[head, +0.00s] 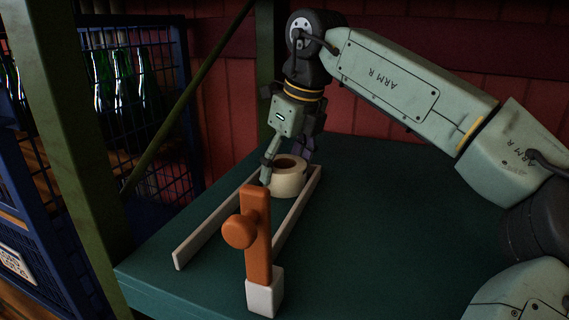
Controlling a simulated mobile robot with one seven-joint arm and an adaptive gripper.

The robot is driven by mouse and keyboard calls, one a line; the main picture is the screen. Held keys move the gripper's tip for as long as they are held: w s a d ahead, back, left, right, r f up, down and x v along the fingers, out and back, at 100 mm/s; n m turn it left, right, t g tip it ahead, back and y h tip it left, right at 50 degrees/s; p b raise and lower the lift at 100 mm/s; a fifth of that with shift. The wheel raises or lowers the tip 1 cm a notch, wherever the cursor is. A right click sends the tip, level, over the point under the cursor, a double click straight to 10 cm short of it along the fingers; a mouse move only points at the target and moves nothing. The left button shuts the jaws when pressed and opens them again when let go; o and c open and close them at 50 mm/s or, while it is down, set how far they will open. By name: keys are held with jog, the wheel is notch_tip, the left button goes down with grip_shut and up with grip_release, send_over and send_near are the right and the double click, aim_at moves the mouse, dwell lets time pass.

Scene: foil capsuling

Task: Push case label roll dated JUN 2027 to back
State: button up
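A cream label roll (288,178) with a dark core hole sits on the green table between two pale rails, toward their far end. No date can be read on it from here. My gripper (285,172) points down at the roll, with one finger at its left side and the other behind its right side. The fingers are apart; I cannot tell whether they touch the roll or grip it. The roll's lower left is partly hidden by the finger and the orange post.
Pale rails (207,228) run along the table (390,235). An orange post with a round knob (257,235) on a white block (265,292) stands at the near end. A blue wire cage (150,110) with green bottles is at left. The table's right side is clear.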

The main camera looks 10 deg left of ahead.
aim_at(297, 168)
jog(key=o, duration=0.4)
jog(key=shift+d, duration=0.1)
jog(key=shift+c, duration=0.2)
jog(key=shift+r, duration=0.1)
jog(key=v, duration=1.1)
jog(key=shift+r, duration=0.4)
jog(key=shift+s, duration=0.1)
